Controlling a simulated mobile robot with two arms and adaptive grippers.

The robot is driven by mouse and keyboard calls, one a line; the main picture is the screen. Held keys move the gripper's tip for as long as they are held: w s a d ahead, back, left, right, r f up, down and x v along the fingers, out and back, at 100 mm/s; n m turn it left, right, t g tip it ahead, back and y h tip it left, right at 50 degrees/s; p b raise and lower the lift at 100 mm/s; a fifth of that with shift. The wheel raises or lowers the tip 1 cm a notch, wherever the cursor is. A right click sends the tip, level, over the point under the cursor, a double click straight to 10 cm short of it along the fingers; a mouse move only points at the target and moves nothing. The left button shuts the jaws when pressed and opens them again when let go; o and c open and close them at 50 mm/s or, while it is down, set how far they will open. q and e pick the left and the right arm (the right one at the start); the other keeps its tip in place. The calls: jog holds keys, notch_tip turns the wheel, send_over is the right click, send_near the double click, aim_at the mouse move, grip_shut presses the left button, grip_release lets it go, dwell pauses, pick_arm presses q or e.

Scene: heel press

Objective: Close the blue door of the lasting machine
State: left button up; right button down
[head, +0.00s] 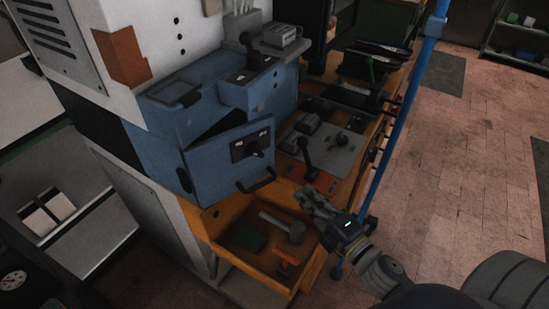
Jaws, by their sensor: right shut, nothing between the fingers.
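The blue door (230,160) of the lasting machine stands partly open, with a dark gap along its top edge. It has a black plate with a knob and a black bar handle (258,183) at its lower right. The blue machine body (170,132) is behind it, below a white and grey upper housing. My right gripper (312,200) is shut and empty, to the right of and a little below the door handle, apart from it. My left gripper does not show.
An orange tray (309,275) with a hammer (283,226) and other tools sits below the door. A grey panel with levers (325,148) is to the right of the door. A blue upright pole (404,112) stands near my right arm. Tiled floor is free at right.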

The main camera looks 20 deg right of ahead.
aim_at(268, 156)
jog(key=w+a+p, duration=0.1)
jog(key=w, duration=0.3)
jog(key=w+p, duration=0.2)
jog(key=w, duration=0.3)
jog(key=w+a+p, duration=0.1)
jog(key=w, duration=0.3)
jog(key=shift+w+a, duration=0.3)
jog(key=shift+w, duration=0.05)
jog(key=shift+w, duration=0.1)
